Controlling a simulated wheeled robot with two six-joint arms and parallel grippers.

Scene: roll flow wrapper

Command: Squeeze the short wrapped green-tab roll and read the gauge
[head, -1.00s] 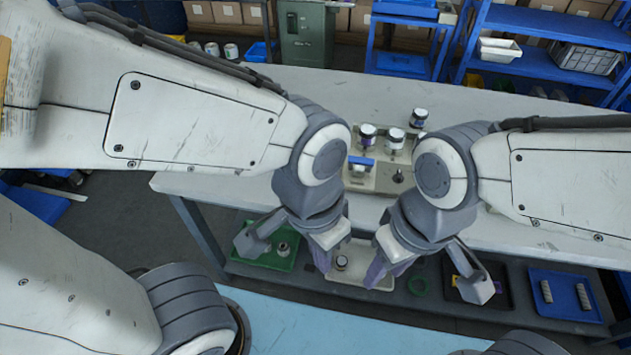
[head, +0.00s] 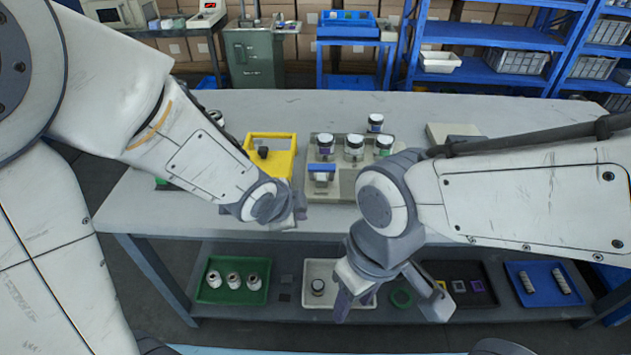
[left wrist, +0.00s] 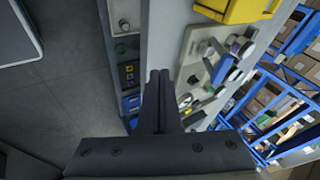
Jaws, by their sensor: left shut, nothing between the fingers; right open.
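Several short wrapped rolls stand on a beige fixture (head: 345,192) on the table. One has a purple band (head: 325,147), one is mostly white (head: 354,149), and one at the right shows green (head: 385,146). The fixture carries a blue-topped block (head: 321,172). I cannot make out a gauge reading. My left gripper (head: 296,216) is shut and empty near the table's front edge, left of the fixture; its closed fingers fill the middle of the left wrist view (left wrist: 160,80). My right gripper (head: 390,302) is open and empty, in front of the table edge.
A yellow stand (head: 284,164) is left of the fixture. Another roll (head: 375,122) stands behind it. A grey box (head: 455,134) is right of it. Below are a green tray (head: 210,293) with rolls, a white tray (head: 317,268) and a blue tray (head: 568,299). The table's back is clear.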

